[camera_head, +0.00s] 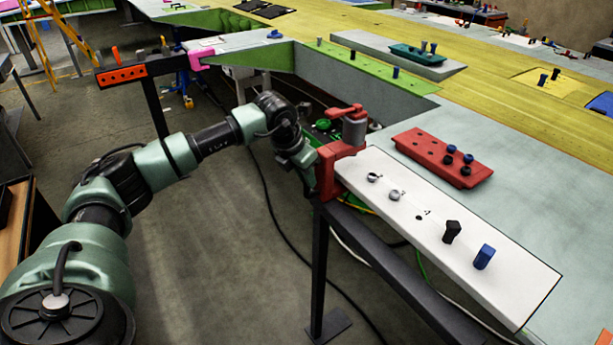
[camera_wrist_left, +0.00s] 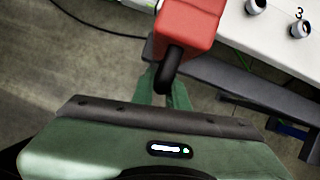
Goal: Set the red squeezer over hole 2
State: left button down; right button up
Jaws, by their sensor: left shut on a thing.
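The red squeezer (camera_head: 338,165) stands upright at the left end of the white strip (camera_head: 520,290), with a grey cylinder and red lever on top. I cannot tell whether it touches the strip. My left gripper (camera_head: 313,172) is shut on its left side; the fingertips are mostly hidden. In the left wrist view the red squeezer (camera_wrist_left: 188,22) is at the top, beside the strip. The strip carries two metal-ringed holes (camera_head: 372,177) (camera_head: 394,195) and a dark open hole (camera_head: 418,217). A label 3 is readable beside one ringed hole (camera_wrist_left: 300,29). My right gripper is not in view.
A black peg (camera_head: 452,231) and a blue peg (camera_head: 485,257) stand farther right on the strip. A red block (camera_head: 425,155) with dark and blue pegs lies behind it on the grey wing surface. A dark rail (camera_head: 400,280) runs along the strip's front edge.

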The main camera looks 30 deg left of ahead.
pick_arm(q)
jog(key=shift+r, duration=0.1)
dwell(0.7)
jog(key=s+d+b, duration=0.2)
jog(key=s+d, duration=0.1)
jog(key=d, duration=0.5)
jog(key=shift+s, duration=0.1)
jog(key=c, duration=1.4)
grip_release()
